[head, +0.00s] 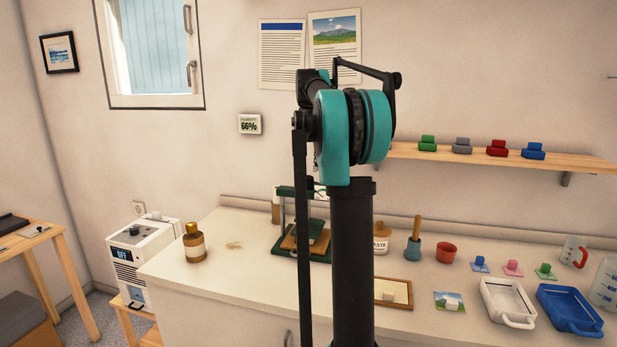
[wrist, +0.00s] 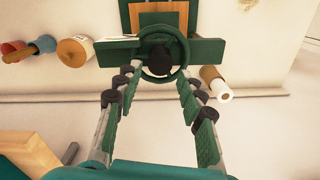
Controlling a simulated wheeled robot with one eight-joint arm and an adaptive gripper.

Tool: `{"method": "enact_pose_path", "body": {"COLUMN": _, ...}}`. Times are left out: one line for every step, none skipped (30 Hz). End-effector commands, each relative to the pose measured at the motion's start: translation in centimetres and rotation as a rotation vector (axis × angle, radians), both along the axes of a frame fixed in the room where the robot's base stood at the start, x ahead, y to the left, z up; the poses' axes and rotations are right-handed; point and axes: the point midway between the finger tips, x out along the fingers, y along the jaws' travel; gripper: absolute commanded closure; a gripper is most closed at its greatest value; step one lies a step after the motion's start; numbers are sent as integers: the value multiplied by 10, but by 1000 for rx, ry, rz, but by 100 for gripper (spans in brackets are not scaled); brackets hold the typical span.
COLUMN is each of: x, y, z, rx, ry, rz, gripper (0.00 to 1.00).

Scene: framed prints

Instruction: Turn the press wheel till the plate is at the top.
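The green press (head: 285,247) stands on the counter in the head view, partly hidden behind my arm. In the wrist view, its round green wheel (wrist: 139,52) with a dark hub lies just ahead of my gripper (wrist: 160,78). My gripper is open, its two fingers spread wide, with the tips by the two sides of the wheel's near edge. I cannot tell whether they touch the rim. A brown board (wrist: 160,18) shows beyond the wheel on the green press bed. The height of the plate is not clear from these views.
A brown bottle (head: 195,245) stands left of the press. A paste jar (head: 381,240), a blue tool with a wooden handle (head: 414,243) and a red cup (head: 446,253) stand to its right. A white tray (head: 508,300) and a blue tray (head: 570,310) lie farther right.

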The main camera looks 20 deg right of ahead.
Motion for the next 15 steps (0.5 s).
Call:
{"method": "enact_pose_path", "body": {"x": 0, "y": 0, "z": -9, "rx": 0, "ry": 0, "rz": 0, "gripper": 61}}
{"method": "enact_pose_path", "body": {"x": 0, "y": 0, "z": -14, "rx": 0, "ry": 0, "rz": 0, "gripper": 61}}
{"method": "enact_pose_path", "body": {"x": 0, "y": 0, "z": -21, "rx": 0, "ry": 0, "rz": 0, "gripper": 61}}
{"method": "enact_pose_path", "body": {"x": 0, "y": 0, "z": -25, "rx": 0, "ry": 0, "rz": 0, "gripper": 61}}
{"method": "enact_pose_path", "body": {"x": 0, "y": 0, "z": -29, "rx": 0, "ry": 0, "rz": 0, "gripper": 61}}
{"method": "enact_pose_path", "body": {"x": 0, "y": 0, "z": -33, "rx": 0, "ry": 0, "rz": 0, "gripper": 61}}
{"method": "enact_pose_path", "body": {"x": 0, "y": 0, "z": -36, "rx": 0, "ry": 0, "rz": 0, "gripper": 61}}
{"method": "enact_pose_path", "body": {"x": 0, "y": 0, "z": -39, "rx": 0, "ry": 0, "rz": 0, "gripper": 61}}
{"method": "enact_pose_path", "body": {"x": 0, "y": 0, "z": -42, "rx": 0, "ry": 0, "rz": 0, "gripper": 61}}
{"method": "enact_pose_path", "body": {"x": 0, "y": 0, "z": -44, "rx": 0, "ry": 0, "rz": 0, "gripper": 61}}
{"method": "enact_pose_path", "body": {"x": 0, "y": 0, "z": -45, "rx": 0, "ry": 0, "rz": 0, "gripper": 61}}
{"method": "enact_pose_path", "body": {"x": 0, "y": 0, "z": -46, "rx": 0, "ry": 0, "rz": 0, "gripper": 61}}
{"method": "enact_pose_path", "body": {"x": 0, "y": 0, "z": -47, "rx": 0, "ry": 0, "rz": 0, "gripper": 61}}
{"method": "enact_pose_path", "body": {"x": 0, "y": 0, "z": -48, "rx": 0, "ry": 0, "rz": 0, "gripper": 61}}
{"method": "enact_pose_path", "body": {"x": 0, "y": 0, "z": -48, "rx": 0, "ry": 0, "rz": 0, "gripper": 61}}
